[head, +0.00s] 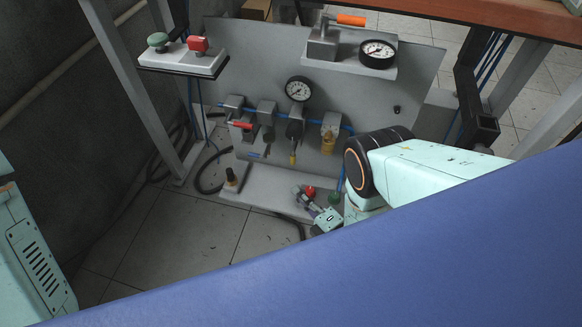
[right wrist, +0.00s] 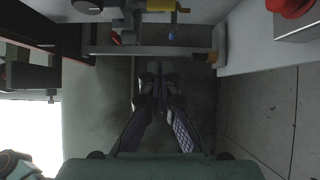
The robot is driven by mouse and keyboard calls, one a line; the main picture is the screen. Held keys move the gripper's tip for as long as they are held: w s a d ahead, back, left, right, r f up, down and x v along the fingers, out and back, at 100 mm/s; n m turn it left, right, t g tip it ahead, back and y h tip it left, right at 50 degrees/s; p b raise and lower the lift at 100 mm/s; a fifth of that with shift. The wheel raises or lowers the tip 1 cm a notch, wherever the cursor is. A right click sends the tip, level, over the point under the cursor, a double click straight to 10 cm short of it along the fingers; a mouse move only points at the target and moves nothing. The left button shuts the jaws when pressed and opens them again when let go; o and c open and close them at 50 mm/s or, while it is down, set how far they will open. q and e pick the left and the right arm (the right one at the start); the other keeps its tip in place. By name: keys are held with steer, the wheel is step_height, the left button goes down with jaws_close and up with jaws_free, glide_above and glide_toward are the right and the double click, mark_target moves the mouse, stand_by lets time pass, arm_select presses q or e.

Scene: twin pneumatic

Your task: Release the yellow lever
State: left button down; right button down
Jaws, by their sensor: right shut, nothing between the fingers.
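Two yellow parts show on the grey pneumatic panel (head: 232,63) in the head view. One is a narrow yellow tip (head: 293,159) hanging below a dark valve; the other is a wider yellow piece (head: 329,143) to its right. I cannot tell which is the yellow lever. A yellow part also shows at the top of the right wrist view (right wrist: 163,5). My right gripper (head: 306,199) is low in front of the panel, below the yellow parts and apart from them. Its fingers (right wrist: 160,82) are shut with nothing between them. My left gripper is not in view.
A red-handled valve (head: 240,125) and gauge (head: 297,89) are on the panel. A red button (head: 310,191) and green button (head: 334,198) sit near my right gripper. An orange-handled lever (head: 351,19) is on top. A blue surface (head: 330,275) covers the foreground.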

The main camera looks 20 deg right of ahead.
steer(key=shift+w, duration=0.1)
steer(key=w+b, duration=0.5)
steer(key=w, duration=0.4)
steer(key=shift+w+d, duration=0.15)
steer(key=shift+d, duration=0.25)
steer(key=shift+d+r+n+g+p, duration=0.1)
steer(key=shift+n+g+p, duration=0.3)
steer(key=shift+g+p, duration=0.3)
steer(key=shift+p, duration=0.35)
